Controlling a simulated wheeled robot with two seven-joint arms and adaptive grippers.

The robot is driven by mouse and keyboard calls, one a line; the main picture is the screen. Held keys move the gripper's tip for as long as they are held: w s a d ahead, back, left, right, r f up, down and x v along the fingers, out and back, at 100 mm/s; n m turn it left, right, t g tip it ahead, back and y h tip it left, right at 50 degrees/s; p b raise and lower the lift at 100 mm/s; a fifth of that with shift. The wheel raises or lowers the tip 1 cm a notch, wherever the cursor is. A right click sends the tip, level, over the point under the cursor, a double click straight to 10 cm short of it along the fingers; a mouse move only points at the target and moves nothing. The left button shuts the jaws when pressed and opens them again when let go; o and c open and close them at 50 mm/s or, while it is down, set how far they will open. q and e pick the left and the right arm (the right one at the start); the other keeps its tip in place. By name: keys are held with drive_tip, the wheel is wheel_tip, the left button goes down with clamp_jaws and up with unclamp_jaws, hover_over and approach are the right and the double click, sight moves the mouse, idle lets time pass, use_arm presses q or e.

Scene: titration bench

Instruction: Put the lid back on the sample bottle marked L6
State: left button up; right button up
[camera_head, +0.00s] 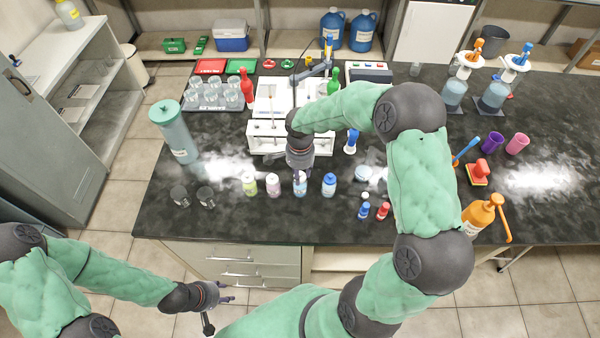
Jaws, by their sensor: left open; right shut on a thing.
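Several small sample bottles stand in a row near the bench's front: a yellow-green one (250,185), a pink one (273,188), a light blue one (300,188) and a darker blue one (329,186). Their markings are too small to read, so I cannot tell which is L6. My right gripper (301,174) points down at the top of the light blue bottle, shut on what seems to be its lid. The jaws hide the lid, and I cannot tell whether it touches the neck. My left gripper (228,299) is open and empty, low in front of the bench.
A white rack is behind.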

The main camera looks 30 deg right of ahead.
drive_tip(key=o, duration=0.9)
drive_tip(key=shift+c, duration=0.2)
drive_tip(key=o, duration=0.5)
drive_tip(key=shift+r, duration=0.15)
drive_tip(key=shift+r+p, duration=1.95)
drive_tip(key=shift+r, duration=1.45)
